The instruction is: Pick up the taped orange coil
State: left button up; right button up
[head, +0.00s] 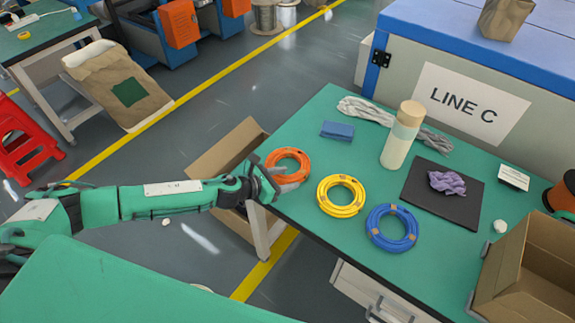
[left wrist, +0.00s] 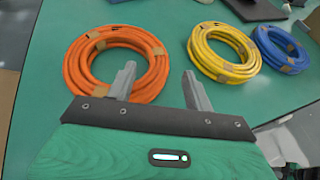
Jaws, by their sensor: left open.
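The orange coil (head: 287,153) lies flat on the green table near its left edge, with tan tape patches on its ring. It also shows in the left wrist view (left wrist: 77,66), upper left. My left gripper (head: 289,181) is open at the coil's near side. In the left wrist view its fingers (left wrist: 158,88) point toward the table; the left finger overlaps the orange ring in the picture, and the right finger is over bare table between the orange and yellow coils. Nothing is held. Whether the fingers touch the coil I cannot tell. My right gripper is not in view.
A taped yellow coil (head: 341,196) and a taped blue coil (head: 391,228) lie to the right. Behind are a blue cloth (head: 338,130), grey cord (head: 366,111) and a bottle (head: 396,146). An open cardboard box (head: 531,270) stands front right.

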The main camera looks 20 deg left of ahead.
aim_at(296, 177)
pick_arm(q)
jog(key=shift+x, duration=1.75)
jog(key=shift+s+f, duration=0.1)
grip_shut()
